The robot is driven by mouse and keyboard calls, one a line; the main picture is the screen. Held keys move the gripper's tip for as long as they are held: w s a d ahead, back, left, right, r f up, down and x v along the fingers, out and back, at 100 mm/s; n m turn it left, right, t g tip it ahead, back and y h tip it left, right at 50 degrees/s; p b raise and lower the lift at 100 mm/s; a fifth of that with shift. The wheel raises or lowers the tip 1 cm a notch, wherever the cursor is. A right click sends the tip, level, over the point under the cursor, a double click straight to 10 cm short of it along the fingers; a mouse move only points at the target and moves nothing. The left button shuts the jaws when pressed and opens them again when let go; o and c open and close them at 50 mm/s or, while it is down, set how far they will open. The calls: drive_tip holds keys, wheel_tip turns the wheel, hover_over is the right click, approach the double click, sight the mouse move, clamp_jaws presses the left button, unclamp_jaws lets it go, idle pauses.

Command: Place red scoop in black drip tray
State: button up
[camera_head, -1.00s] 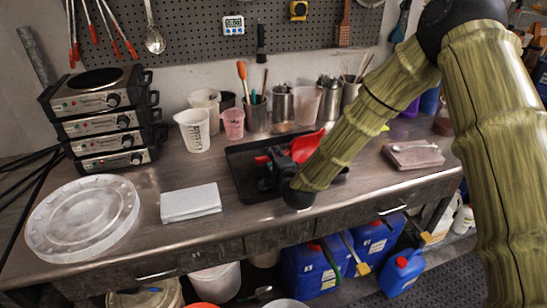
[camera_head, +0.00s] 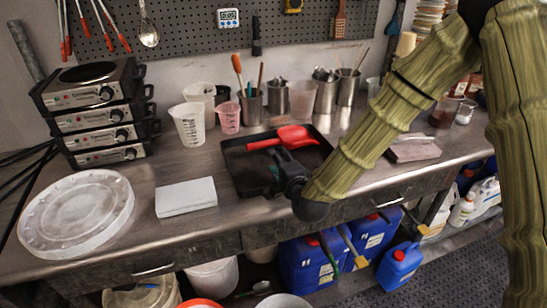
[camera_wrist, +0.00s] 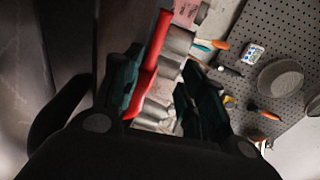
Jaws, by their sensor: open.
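The red scoop (camera_head: 293,137) lies in the far part of the black drip tray (camera_head: 238,180), its handle pointing left. In the wrist view, the scoop's red handle (camera_wrist: 150,65) shows beyond and between the open dark green fingertips (camera_wrist: 155,95). The scoop's bowl is hard to make out there. My gripper and wrist hide part of the tray's near right side.
Beakers (camera_head: 188,124) and metal pots (camera_head: 252,107) stand behind the tray. A white pad (camera_head: 186,197) and a round white lid (camera_head: 76,213) lie left. Stacked hotplates (camera_head: 98,112) stand at the back left. A brownish slab (camera_head: 414,149) lies right.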

drive_tip(key=shift+v, duration=1.6)
